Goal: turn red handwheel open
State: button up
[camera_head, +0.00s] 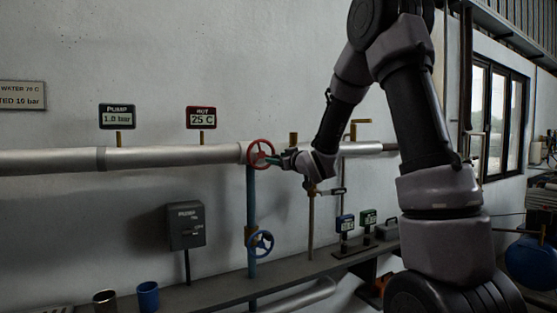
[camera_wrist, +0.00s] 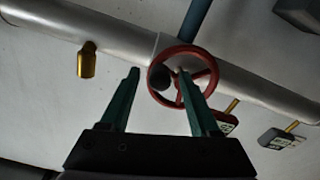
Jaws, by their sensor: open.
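The red handwheel (camera_head: 261,153) is on the silver pipe, above a vertical blue pipe, in the head view. My gripper (camera_head: 284,158) comes to the wheel from the right in the head view. In the wrist view my gripper (camera_wrist: 156,72) has two green fingers, spread apart. The right fingertip overlaps the wheel near its spokes; the left fingertip is beside the rim. I cannot tell whether either finger touches the wheel. Nothing is held between them.
A blue handwheel (camera_head: 260,243) is lower on the blue pipe. A grey switch box (camera_head: 186,226) stands left of it. A blue cup (camera_head: 148,296) stands on the ledge. A brass fitting (camera_wrist: 87,62) is left of my fingers.

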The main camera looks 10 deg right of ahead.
grip_shut()
